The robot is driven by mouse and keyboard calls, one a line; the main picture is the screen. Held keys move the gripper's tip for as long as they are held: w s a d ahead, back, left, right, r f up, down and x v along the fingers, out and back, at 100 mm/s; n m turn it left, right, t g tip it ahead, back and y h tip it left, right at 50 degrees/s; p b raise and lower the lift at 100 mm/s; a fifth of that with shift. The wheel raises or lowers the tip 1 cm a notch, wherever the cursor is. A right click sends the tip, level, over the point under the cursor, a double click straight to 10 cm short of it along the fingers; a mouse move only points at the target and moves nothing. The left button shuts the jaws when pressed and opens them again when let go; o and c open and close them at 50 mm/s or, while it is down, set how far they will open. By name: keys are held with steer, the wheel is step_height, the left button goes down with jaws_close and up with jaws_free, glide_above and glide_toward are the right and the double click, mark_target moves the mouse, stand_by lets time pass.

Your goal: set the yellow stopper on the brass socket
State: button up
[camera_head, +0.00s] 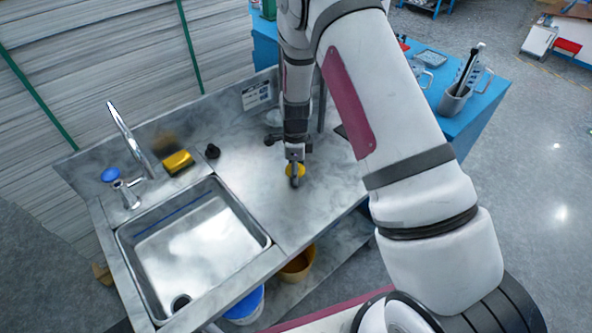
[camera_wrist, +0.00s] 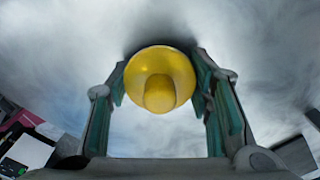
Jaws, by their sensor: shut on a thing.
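The yellow stopper (camera_wrist: 160,80) is round with a knob facing the wrist camera. It sits between the two green-padded fingers of my gripper (camera_wrist: 160,72), which are shut on it. In the head view the stopper (camera_head: 289,170) shows as a small yellow patch at the end of my gripper (camera_head: 295,178), low over the grey worktop (camera_head: 245,190) right of the sink. I cannot tell whether the stopper touches the worktop. I cannot make out the brass socket in either view; it may be hidden behind the stopper or my arm.
A steel sink (camera_head: 190,245) with a tap (camera_head: 130,140) lies to the left. A yellow sponge (camera_head: 178,162) and a small dark knob (camera_head: 212,151) stand behind it. The worktop between sink and gripper is clear.

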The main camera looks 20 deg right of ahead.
steer(key=shift+f, duration=0.1)
steer(key=o, duration=1.1)
steer(key=shift+o, duration=0.2)
